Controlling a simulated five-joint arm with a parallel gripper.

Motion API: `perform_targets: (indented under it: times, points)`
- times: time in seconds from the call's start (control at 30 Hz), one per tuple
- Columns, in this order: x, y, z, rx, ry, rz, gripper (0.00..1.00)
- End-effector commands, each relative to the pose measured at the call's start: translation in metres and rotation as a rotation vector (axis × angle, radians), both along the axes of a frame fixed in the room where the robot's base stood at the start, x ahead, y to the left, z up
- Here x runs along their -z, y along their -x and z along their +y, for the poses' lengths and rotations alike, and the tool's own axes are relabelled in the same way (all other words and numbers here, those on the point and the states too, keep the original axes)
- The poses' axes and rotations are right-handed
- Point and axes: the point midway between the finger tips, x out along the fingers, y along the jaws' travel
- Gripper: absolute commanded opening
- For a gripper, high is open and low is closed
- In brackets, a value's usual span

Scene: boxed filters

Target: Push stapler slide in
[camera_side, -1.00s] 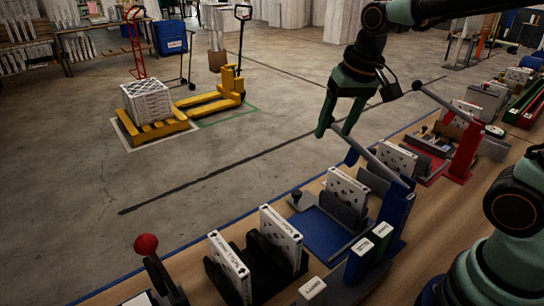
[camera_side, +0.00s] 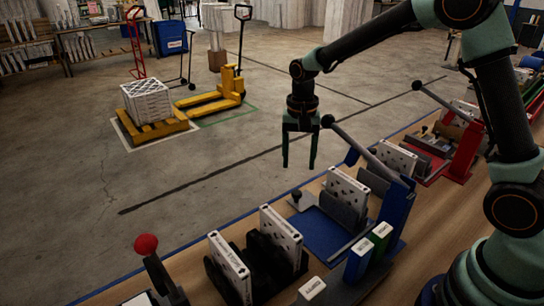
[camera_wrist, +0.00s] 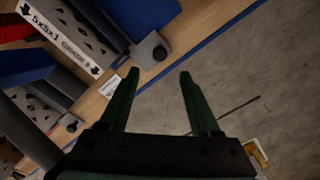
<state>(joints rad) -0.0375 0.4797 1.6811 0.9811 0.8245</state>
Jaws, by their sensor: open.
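The blue stapler station (camera_side: 318,232) stands on the bench in the side view, with a long grey lever (camera_side: 365,150) raised over it. A boxed filter (camera_side: 346,190) stands upright against its grey plates. A small grey slide with a black knob (camera_side: 297,196) sits at its floor-side edge; this knob also shows in the wrist view (camera_wrist: 159,53). My gripper (camera_side: 299,164) is open and empty, fingers pointing down, above the knob in the picture and apart from it. In the wrist view its fingertips (camera_wrist: 160,74) have bench edge and floor between them.
A black holder with filters (camera_side: 281,232) and a red-knobbed lever (camera_side: 146,245) stand nearer the camera. A red station (camera_side: 457,172) stands farther along the bench. Blue and green boxes (camera_side: 359,260) stand beside the blue station. Open floor lies beyond the bench edge.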

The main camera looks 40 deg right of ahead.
Motion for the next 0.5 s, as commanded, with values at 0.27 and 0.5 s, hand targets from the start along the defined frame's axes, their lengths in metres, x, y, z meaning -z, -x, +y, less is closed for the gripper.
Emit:
perform_targets:
  times: [0.27, 0.5]
  points:
    - [0.056, 0.001, 0.000, -0.001, 0.000, 0.004, 0.64]
    - [0.086, 0.001, 0.000, -0.001, 0.000, 0.003, 0.64]
